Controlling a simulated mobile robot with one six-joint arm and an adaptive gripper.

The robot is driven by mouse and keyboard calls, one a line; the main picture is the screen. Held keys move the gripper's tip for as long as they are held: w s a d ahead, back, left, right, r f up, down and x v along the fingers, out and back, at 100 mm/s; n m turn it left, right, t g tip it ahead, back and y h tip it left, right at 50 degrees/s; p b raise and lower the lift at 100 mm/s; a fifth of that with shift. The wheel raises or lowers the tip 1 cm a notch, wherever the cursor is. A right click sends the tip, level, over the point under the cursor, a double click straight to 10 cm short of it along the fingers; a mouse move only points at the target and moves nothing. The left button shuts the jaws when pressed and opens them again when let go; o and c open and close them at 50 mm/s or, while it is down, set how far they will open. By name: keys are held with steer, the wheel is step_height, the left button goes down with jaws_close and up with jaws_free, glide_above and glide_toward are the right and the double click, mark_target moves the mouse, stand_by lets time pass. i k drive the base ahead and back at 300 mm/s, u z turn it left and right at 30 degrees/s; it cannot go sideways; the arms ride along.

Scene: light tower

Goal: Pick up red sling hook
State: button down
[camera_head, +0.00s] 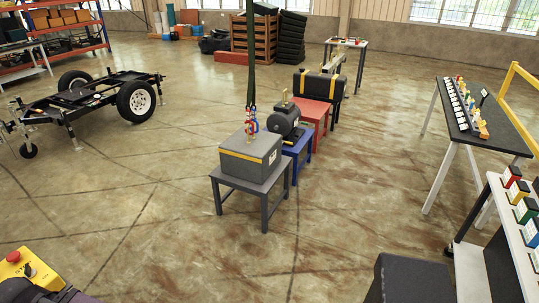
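Small red and blue hooks hang at the lower end of a dark green sling (252,60), just above a grey box with a yellow stripe. The red sling hook (254,126) seems to be at the lower right of this cluster. At this size I cannot tell the hooks apart well or whether they touch the box. The grey box (238,165) stands on a grey table (272,184) in the middle of the view. My gripper is not in view.
A blue table (300,143) with a dark motor and a red table (318,112) with a black case stand behind. A wheeled trailer frame (85,95) is at left. Black-topped (475,125) and white (515,215) benches stand at right. The floor in front is clear.

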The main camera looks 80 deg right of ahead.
mark_target(248, 112)
steer(key=z, duration=1.75)
steer(key=k, duration=0.95)
steer(key=i, duration=0.8)
steer(key=z, duration=0.05)
